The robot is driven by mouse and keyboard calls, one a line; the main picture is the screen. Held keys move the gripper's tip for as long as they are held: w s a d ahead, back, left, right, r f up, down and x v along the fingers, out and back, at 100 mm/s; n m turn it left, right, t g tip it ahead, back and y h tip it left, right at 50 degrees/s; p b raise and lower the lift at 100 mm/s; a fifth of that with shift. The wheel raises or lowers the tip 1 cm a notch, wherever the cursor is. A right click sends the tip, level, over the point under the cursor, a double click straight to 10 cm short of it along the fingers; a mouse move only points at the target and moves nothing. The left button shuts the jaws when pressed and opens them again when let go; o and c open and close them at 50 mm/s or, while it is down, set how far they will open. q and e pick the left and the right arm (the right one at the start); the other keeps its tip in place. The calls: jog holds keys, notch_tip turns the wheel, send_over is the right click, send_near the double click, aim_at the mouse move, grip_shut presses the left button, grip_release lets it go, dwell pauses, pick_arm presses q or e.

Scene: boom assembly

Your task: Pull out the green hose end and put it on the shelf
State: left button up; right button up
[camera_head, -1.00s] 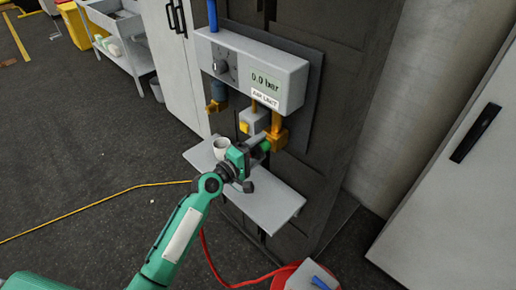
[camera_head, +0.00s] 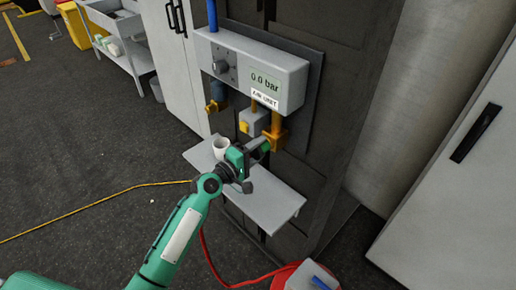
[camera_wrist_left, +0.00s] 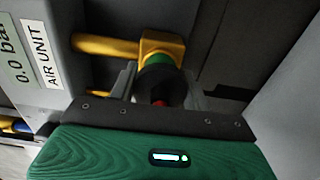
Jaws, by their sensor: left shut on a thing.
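The green hose end (camera_head: 264,146) shows at the brass fitting (camera_head: 277,135) under the air unit (camera_head: 255,68). My left gripper (camera_head: 258,149) is at the hose end, with its jaws shut on it. In the left wrist view the hose end (camera_wrist_left: 158,84) shows as a dark round part between the fingers, with a green ring against the yellow fitting (camera_wrist_left: 162,44). I cannot tell whether the hose end is still seated in the fitting. The grey shelf (camera_head: 265,203) is just below the gripper. My right gripper is not in view.
A white cup (camera_head: 221,148) stands on the shelf's left end, close to my left gripper. The shelf's right part is bare. A red hose (camera_head: 212,262) runs below to a red object (camera_head: 284,279) on the floor. A grey cabinet (camera_head: 455,180) stands at right.

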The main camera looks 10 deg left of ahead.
pick_arm(q)
jog(key=shift+v, duration=2.95)
